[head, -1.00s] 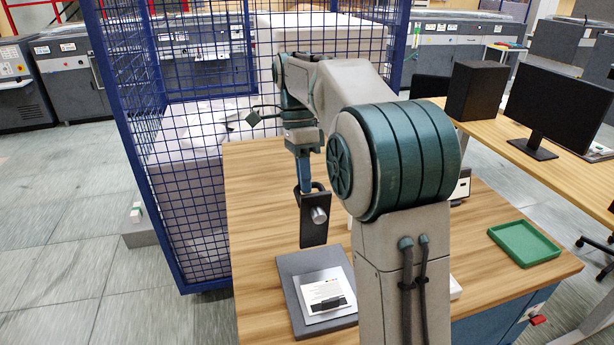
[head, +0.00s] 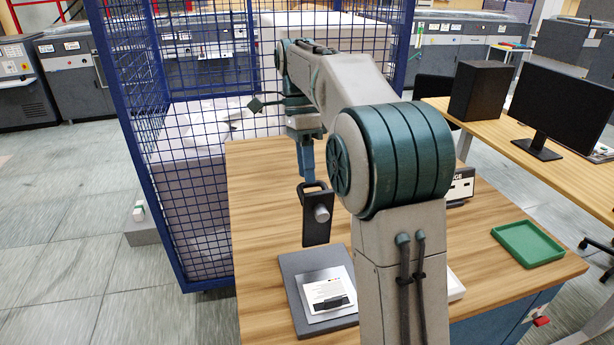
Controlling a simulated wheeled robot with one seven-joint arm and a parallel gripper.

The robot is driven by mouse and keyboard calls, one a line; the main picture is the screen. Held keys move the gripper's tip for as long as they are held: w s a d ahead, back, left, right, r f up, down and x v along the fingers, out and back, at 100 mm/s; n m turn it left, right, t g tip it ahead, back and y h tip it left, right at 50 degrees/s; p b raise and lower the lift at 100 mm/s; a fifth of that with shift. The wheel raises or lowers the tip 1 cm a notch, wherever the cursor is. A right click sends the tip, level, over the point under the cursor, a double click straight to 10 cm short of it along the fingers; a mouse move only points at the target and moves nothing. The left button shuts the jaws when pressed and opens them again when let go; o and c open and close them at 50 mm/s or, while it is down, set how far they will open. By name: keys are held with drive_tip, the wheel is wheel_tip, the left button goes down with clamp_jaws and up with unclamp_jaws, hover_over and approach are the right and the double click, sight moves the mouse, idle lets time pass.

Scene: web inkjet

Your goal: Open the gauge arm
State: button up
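The gauge arm appears to be the black plate (head: 317,227) with a silver round knob and a loop handle at its top. It stands upright at the back edge of a dark grey pad (head: 291,265); its hinge cannot be made out. A white printed sheet (head: 327,293) with a dark strip lies on the pad. My gripper (head: 306,178) points down with its blue fingers at the top of the loop. The fingers overlap in this view, so their gap and any contact with the loop cannot be told.
A box with a white label ending in "GE" (head: 461,187) is partly hidden behind my arm. A green tray (head: 527,244) sits at the right of the wooden table (head: 262,215). A blue mesh cage (head: 181,180) stands close behind, left. A monitor (head: 562,100) is farther right.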

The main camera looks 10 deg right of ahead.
drive_tip(key=shift+v, duration=2.5)
